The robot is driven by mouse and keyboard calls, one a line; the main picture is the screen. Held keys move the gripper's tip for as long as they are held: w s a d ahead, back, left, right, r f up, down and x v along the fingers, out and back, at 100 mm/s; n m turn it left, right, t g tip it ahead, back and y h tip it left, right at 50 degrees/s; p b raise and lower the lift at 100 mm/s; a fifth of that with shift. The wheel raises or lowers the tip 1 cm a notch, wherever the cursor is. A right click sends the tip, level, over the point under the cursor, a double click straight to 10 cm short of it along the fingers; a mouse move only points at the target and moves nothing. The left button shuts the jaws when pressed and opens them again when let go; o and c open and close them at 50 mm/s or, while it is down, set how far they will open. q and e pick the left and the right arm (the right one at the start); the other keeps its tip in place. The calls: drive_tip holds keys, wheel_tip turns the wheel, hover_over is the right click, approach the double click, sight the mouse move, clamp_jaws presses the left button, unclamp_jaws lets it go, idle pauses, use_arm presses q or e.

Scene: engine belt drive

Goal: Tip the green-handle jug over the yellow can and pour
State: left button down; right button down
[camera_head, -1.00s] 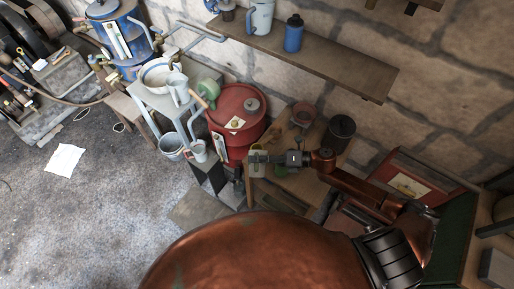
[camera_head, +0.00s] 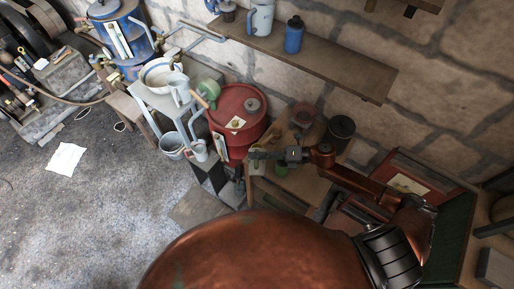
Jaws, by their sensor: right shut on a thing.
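My right gripper (camera_head: 258,154) reaches left over the small wooden bench, in front of the red barrel. It is shut on a small pale, yellowish vessel (camera_head: 257,168), which I take to be the green-handle jug. The vessel hangs just below the fingers; its handle and mouth are too small or hidden to make out. A small green vessel (camera_head: 281,171) stands just right of it on the bench. I cannot pick out the yellow can for certain. My left gripper is not in view.
The red barrel (camera_head: 238,112) stands behind the gripper. A dark canister (camera_head: 340,130) and a reddish pot (camera_head: 303,114) are at the back of the bench (camera_head: 303,187). A table with a white basin (camera_head: 158,73) is to the left. A shelf (camera_head: 330,60) runs above.

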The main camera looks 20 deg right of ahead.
drive_tip(key=shift+r, duration=0.15)
drive_tip(key=shift+w+d+r+m, duration=0.15)
drive_tip(key=shift+w+m, duration=0.15)
drive_tip(key=shift+w, duration=0.2)
drive_tip(key=shift+d, duration=0.1)
drive_tip(key=shift+w, duration=0.5)
drive_tip(key=shift+d+r+m, duration=0.15)
drive_tip(key=shift+r+m, duration=0.05)
drive_tip(key=shift+m, duration=0.1)
drive_tip(key=shift+w, duration=0.15)
drive_tip(key=shift+w+r+g, duration=0.1)
drive_tip(key=shift+w+g, duration=0.2)
drive_tip(key=shift+w, duration=0.15)
drive_tip(key=shift+d, duration=0.1)
